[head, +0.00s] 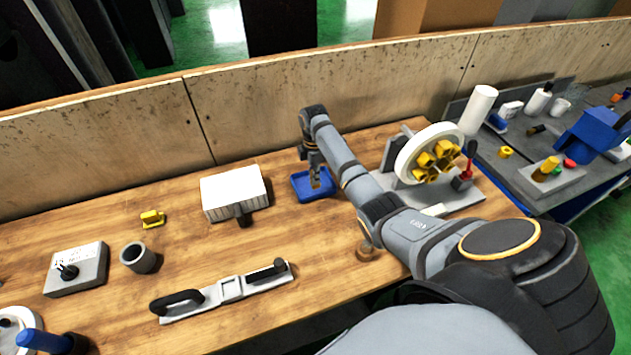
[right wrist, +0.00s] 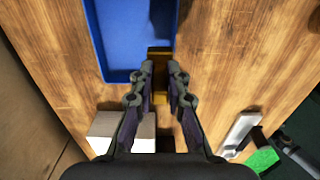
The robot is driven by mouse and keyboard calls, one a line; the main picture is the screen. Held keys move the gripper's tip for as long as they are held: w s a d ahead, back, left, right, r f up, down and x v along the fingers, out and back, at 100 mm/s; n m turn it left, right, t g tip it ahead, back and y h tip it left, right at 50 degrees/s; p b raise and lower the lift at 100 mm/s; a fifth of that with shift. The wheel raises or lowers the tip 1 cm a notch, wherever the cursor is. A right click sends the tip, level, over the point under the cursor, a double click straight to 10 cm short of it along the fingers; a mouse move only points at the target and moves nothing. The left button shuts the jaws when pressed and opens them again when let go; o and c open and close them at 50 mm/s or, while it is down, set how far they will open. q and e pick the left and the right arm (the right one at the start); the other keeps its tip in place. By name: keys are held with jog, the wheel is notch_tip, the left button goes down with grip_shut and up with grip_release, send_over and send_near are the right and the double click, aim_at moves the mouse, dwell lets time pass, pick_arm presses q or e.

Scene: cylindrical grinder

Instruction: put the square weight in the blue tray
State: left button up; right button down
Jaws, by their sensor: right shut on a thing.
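The blue tray (head: 326,193) lies on the wooden bench near the back wall. It also shows at the top of the right wrist view (right wrist: 112,45). My right gripper (head: 315,180) points down at the tray, its fingers overlapping the tray in the head view. In the right wrist view my right gripper (right wrist: 160,75) is shut on a brass-coloured block, the square weight (right wrist: 160,56). The weight overlaps the tray's edge in that view; its height above the tray I cannot tell. My left gripper is not in view.
A white-topped box (head: 233,190) stands left of the tray. A grey stand with a white wheel (head: 410,155) is at the right. A yellow piece (head: 152,218), a grey cup (head: 138,257) and a long handled tool (head: 230,288) lie further left and in front.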

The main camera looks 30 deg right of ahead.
jog(key=shift+w+d+f, duration=0.3)
jog(key=shift+d+f, duration=0.1)
jog(key=shift+f, duration=0.15)
notch_tip(320, 180, down, 3)
jog(key=shift+d+f, duration=0.1)
jog(key=shift+f, duration=0.2)
jog(key=c, duration=1.3)
grip_release()
jog(key=shift+c, duration=0.2)
